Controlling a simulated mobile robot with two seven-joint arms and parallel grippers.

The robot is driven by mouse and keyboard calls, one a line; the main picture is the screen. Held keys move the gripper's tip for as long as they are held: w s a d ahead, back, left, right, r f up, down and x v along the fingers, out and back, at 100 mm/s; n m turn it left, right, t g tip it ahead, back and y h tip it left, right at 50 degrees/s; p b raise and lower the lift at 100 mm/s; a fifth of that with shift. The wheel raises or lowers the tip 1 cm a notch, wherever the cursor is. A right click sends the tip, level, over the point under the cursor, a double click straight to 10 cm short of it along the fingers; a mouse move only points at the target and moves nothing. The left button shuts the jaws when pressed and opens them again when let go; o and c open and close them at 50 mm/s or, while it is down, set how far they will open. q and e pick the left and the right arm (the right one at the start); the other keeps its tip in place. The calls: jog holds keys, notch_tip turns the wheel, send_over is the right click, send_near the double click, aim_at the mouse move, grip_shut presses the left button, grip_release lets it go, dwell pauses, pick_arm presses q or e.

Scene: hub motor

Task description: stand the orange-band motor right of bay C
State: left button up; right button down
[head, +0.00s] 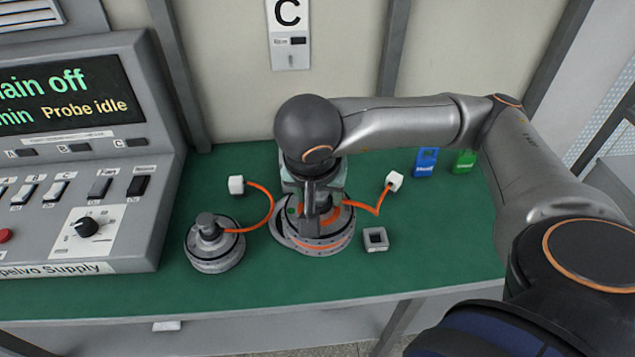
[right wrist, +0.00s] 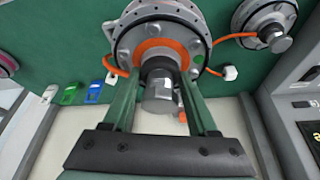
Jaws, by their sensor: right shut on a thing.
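The orange-band motor (head: 326,243) is a grey flanged disc with an orange ring, on or just above the green bench below the C sign. Its orange cable runs right to a white connector (head: 394,181). My right gripper (head: 312,205) points down and is shut on the motor's shaft. In the right wrist view, the fingers (right wrist: 160,80) flank the grey shaft and the orange band (right wrist: 160,48) shows behind it. The gripper hides part of the motor, and I cannot tell whether its underside touches the bench. My left gripper is not in view.
A second grey motor (head: 213,250) stands left, its orange cable ending in a white connector (head: 236,184). A square grey block (head: 375,239) lies close right. Blue (head: 425,161) and green (head: 464,161) tags are at the back right. A supply console (head: 90,160) fills the left. Bench front right is clear.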

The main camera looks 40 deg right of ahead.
pick_arm(q)
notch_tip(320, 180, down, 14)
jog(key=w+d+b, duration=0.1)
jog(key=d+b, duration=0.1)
jog(key=b, duration=1.5)
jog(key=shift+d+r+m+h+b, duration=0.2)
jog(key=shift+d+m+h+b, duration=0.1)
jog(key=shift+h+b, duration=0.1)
pick_arm(e)
jog(key=s+d, duration=0.4)
jog(key=d, duration=0.6)
jog(key=s+d, duration=0.5)
jog(key=d, duration=0.6)
jog(key=s+d, duration=0.4)
jog(key=d, duration=0.7)
jog(key=shift+s+d, duration=0.15)
jog(key=shift+d, duration=0.1)
jog(key=shift+r, duration=0.1)
